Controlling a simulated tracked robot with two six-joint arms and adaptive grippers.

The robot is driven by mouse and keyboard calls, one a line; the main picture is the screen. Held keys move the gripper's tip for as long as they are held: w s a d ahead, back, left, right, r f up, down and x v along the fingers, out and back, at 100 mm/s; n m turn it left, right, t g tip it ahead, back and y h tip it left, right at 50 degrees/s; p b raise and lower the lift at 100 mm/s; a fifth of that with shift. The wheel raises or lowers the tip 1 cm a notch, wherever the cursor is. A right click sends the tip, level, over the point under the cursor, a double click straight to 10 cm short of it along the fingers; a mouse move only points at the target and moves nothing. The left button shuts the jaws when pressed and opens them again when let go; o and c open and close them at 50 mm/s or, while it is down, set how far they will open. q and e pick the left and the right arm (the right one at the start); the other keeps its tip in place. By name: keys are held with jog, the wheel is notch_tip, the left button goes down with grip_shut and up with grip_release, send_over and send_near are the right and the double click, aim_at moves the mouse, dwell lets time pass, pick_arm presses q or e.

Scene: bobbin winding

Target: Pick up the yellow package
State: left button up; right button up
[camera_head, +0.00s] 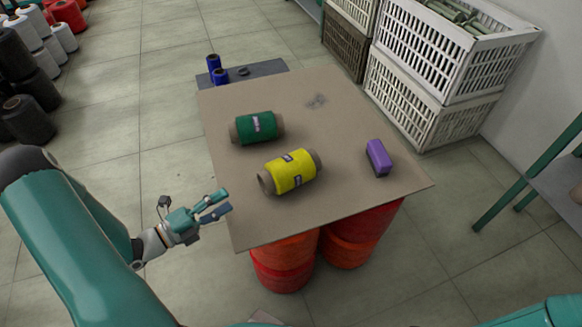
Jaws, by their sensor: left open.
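A yellow package (294,173), a spool of yellow yarn with brown core ends and a small label, lies on its side on the cardboard-coloured table top (330,213). My left gripper (222,203) is at the table's left front edge, open and empty. It is to the left of the yellow package and apart from it. My right gripper is not in view; only a teal part of my own body shows at the bottom right.
A green spool (257,128) lies just behind the yellow one. A purple block (378,157) sits on the right of the table. White crates (437,62) are stacked at the back right. Red-orange drums (284,263) are underneath.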

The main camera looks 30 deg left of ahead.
aim_at(271, 174)
pick_arm(q)
jog(key=b+x, duration=0.2)
jog(key=x, duration=1.4)
jog(key=shift+b, duration=0.3)
jog(key=shift+s, duration=0.1)
grip_shut()
